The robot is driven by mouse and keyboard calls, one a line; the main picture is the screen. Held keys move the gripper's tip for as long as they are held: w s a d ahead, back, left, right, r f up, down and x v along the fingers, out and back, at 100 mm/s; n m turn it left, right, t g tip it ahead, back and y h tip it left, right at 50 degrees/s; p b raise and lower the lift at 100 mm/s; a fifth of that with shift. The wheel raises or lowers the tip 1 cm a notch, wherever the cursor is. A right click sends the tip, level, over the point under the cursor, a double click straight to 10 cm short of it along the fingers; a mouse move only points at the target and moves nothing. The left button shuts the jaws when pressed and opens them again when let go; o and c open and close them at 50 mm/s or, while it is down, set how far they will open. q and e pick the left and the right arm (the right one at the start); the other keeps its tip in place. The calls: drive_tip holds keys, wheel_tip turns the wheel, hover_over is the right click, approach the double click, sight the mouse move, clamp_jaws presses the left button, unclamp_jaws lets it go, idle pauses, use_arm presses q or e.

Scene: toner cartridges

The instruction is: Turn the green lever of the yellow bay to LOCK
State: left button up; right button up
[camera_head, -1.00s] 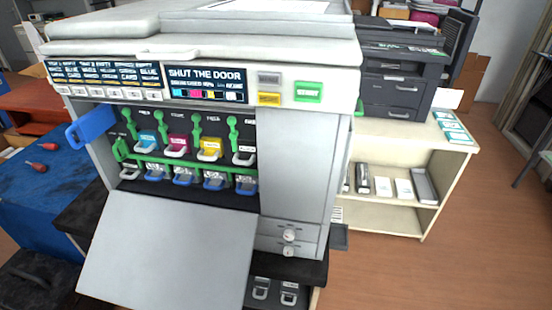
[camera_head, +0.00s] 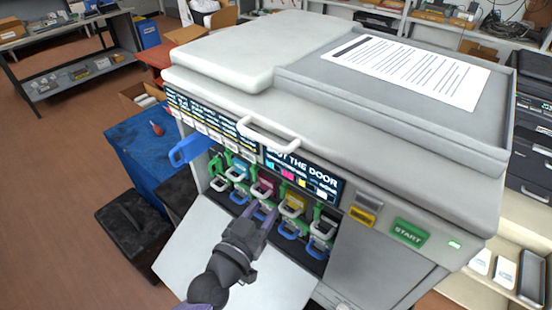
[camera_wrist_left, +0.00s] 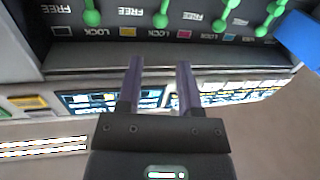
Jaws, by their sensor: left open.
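The yellow bay's green lever (camera_wrist_left: 160,17) shows at the top of the upside-down left wrist view, its knob near a LOCK label and a yellow square (camera_wrist_left: 127,32). I cannot tell its exact setting. The yellow cartridge (camera_head: 293,204) sits in the open printer front in the head view. My left gripper (camera_head: 263,210) is in front of the bays, and its fingers partly cover them. In the left wrist view my left gripper (camera_wrist_left: 160,66) is open and empty, its tips apart from the lever. My right gripper is not in view.
Other green levers stand close on both sides, such as the black bay's lever (camera_wrist_left: 91,16). A blue handle (camera_head: 190,149) sticks out at the left of the opening. The lowered door (camera_head: 205,240) lies below the bays. The display panel (camera_head: 300,172) overhangs them.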

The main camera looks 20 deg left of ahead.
sight(284, 187)
use_arm(q)
drive_tip(key=w, duration=0.3)
drive_tip(key=w+d, duration=0.1)
drive_tip(key=w, duration=0.2)
drive_tip(key=w+b, duration=0.1)
drive_tip(key=w, duration=0.1)
drive_tip(key=shift+w+d, duration=0.25)
drive_tip(key=shift+w, duration=0.15)
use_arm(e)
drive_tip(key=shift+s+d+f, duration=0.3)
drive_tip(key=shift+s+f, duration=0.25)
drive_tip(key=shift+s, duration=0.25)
use_arm(q)
drive_tip(key=shift+c, duration=0.2)
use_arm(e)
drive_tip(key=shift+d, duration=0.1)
